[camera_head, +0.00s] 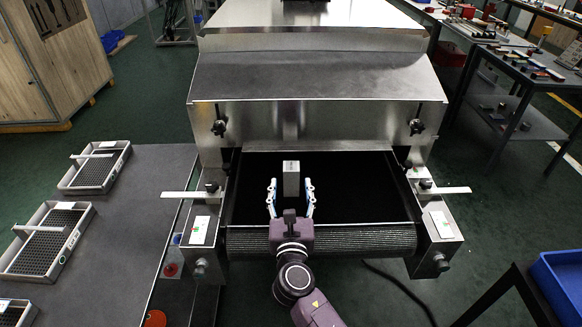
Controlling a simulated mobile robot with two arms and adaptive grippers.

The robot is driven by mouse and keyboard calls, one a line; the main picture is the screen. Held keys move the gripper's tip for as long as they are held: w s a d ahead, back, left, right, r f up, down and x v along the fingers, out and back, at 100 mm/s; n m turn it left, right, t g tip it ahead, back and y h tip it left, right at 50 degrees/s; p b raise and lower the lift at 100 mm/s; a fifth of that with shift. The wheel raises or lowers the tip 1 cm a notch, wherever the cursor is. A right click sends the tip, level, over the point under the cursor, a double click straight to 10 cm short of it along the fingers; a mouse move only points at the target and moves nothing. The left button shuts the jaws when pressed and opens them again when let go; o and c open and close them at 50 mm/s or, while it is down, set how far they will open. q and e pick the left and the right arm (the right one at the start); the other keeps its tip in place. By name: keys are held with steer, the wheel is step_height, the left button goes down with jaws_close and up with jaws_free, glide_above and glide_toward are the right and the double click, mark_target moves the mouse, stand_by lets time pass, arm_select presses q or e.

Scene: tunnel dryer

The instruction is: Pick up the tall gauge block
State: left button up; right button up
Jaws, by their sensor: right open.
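The tall gauge block (291,181) is a grey upright metal block on the black conveyor belt of the tunnel dryer, just in front of the tunnel mouth. My right gripper (291,189) comes in from the bottom with its two light fingers spread, one on each side of the block. I see dark gaps between the fingers and the block. Whether the fingertips are level with the block in depth is hard to tell. My left gripper does not show.
The steel dryer hood (315,125) stands behind the block, with side brackets (196,194) at the belt's edges. A grey table (130,230) on the left bears several mesh trays (96,168). A blue bin (558,285) is at the lower right. The belt (355,195) right of the block is clear.

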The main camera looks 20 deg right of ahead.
mark_target(291, 172)
steer(key=shift+w+d+f, duration=0.1)
steer(key=shift+w+d, duration=0.05)
steer(key=shift+w, duration=0.4)
steer(key=shift+w+d, duration=0.1)
steer(key=shift+w, duration=0.25)
steer(key=shift+w+d+r, duration=0.1)
steer(key=shift+w+r, duration=0.15)
steer(key=shift+w, duration=0.05)
steer(key=shift+w+d+r, duration=0.15)
steer(key=shift+w, duration=0.2)
steer(key=shift+w+d+r, duration=0.1)
steer(key=shift+w, duration=0.25)
steer(key=x, duration=0.2)
steer(key=shift+w+d+f, duration=0.15)
steer(key=shift+w, duration=0.25)
steer(key=shift+w+d, duration=0.1)
steer(key=shift+w, duration=0.45)
steer(key=c, duration=0.6)
jaws_close()
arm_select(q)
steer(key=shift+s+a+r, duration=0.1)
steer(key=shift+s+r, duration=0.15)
